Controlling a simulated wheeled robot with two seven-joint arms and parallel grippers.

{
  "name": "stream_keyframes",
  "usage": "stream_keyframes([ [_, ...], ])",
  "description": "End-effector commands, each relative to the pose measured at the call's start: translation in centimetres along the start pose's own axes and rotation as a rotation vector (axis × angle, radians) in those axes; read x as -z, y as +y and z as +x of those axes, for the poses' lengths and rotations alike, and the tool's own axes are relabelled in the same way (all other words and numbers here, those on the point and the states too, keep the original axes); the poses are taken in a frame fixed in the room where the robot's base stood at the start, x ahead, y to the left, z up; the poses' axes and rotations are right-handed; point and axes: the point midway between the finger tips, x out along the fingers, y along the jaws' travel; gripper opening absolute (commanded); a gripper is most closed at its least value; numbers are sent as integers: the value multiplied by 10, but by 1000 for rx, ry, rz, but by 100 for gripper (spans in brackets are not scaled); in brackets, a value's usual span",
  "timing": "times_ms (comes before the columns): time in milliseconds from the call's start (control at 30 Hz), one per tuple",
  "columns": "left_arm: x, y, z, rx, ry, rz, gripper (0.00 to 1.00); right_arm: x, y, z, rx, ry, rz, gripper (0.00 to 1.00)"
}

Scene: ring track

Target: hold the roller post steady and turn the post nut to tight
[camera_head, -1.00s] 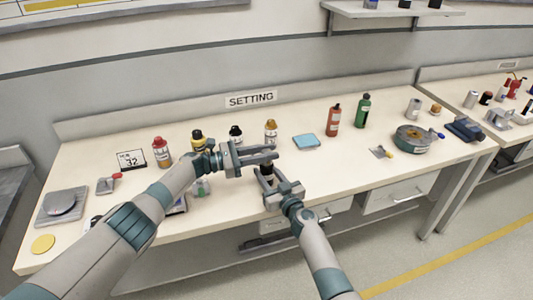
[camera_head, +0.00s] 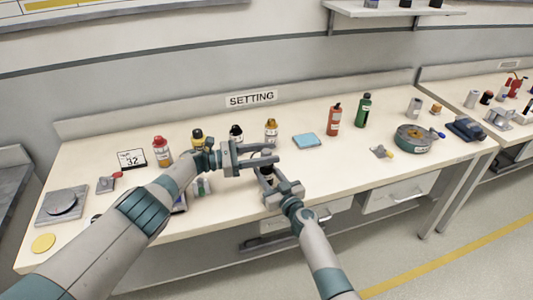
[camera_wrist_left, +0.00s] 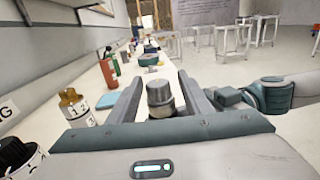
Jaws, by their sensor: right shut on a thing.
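The roller post (camera_head: 267,173) stands upright near the bench's front edge, dark in the head view and largely hidden by my grippers. My right gripper (camera_head: 271,184) is shut on the post low down. The post nut (camera_wrist_left: 160,93), a grey round cap, tops the post in the left wrist view. My left gripper (camera_head: 273,156) reaches in from the left at the height of the nut. In the left wrist view its fingers (camera_wrist_left: 161,92) stand open on both sides of the nut, with a visible gap on each side.
A blue pad (camera_head: 306,141), a red bottle (camera_head: 334,119) and a green bottle (camera_head: 363,110) are to the right. A scale (camera_head: 62,205) sits far left. The bench between post and pad is clear.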

Motion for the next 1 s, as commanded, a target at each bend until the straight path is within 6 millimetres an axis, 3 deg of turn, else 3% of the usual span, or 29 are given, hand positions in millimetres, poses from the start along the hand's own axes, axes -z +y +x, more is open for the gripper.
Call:
stream_keyframes([
  [267, -1, 1, -4, -1, -1, 1, 45, -1, 1, 0, -1, -2, 0, 7],
  [567, 0, 1, -25, -2, 0, 1, 45, -1, 1, -1, -1, -2, 0, 7],
  [1000, 0, 1, -103, -2, 1, 0, 45, -2, 1, -1, -1, -2, 0, 7],
])
